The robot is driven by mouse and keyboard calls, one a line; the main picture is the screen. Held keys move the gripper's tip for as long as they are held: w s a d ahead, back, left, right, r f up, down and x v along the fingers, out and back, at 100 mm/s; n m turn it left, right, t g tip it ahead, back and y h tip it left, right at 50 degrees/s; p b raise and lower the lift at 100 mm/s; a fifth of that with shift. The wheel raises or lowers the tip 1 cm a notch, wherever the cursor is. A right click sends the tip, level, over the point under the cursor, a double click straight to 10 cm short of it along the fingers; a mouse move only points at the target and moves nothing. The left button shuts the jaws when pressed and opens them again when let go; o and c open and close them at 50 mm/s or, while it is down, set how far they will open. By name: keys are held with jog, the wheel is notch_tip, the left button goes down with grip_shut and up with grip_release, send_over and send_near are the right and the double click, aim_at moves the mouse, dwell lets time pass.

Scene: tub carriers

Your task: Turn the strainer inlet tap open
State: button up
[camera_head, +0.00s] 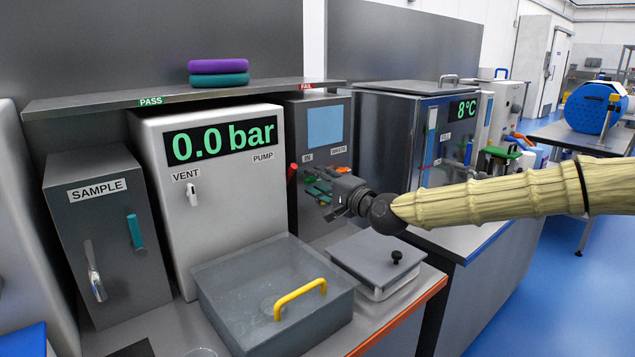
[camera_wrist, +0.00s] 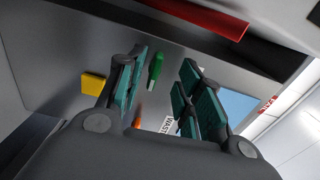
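The strainer is the dark grey unit (camera_head: 318,232) with a pale blue screen and labels reading IN and WASTE. In the wrist view, a green tap handle (camera_wrist: 155,70) stands out from its grey face; it looks like the inlet tap under IN. It appears between the teal finger pads of my gripper (camera_wrist: 164,60), with a gap on both sides. My gripper (camera_head: 317,188) is open and in front of the unit, hiding much of the tap area in the head view. I cannot tell how deep the handle sits between the fingers.
An orange tap (camera_head: 342,170) is beside the green one, under WASTE. A yellow part (camera_wrist: 93,84) is lower on the face. A red handle (camera_head: 292,173) is close to the left. A lidded grey tub (camera_head: 225,285) and a smaller lidded box (camera_head: 375,262) stand below.

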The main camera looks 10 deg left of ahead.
jog(key=shift+w+a+f, duration=0.25)
jog(key=shift+w+a, duration=0.2)
jog(key=shift+w, duration=0.15)
jog(key=shift+f, duration=0.1)
grip_shut()
jog(key=shift+d, duration=0.1)
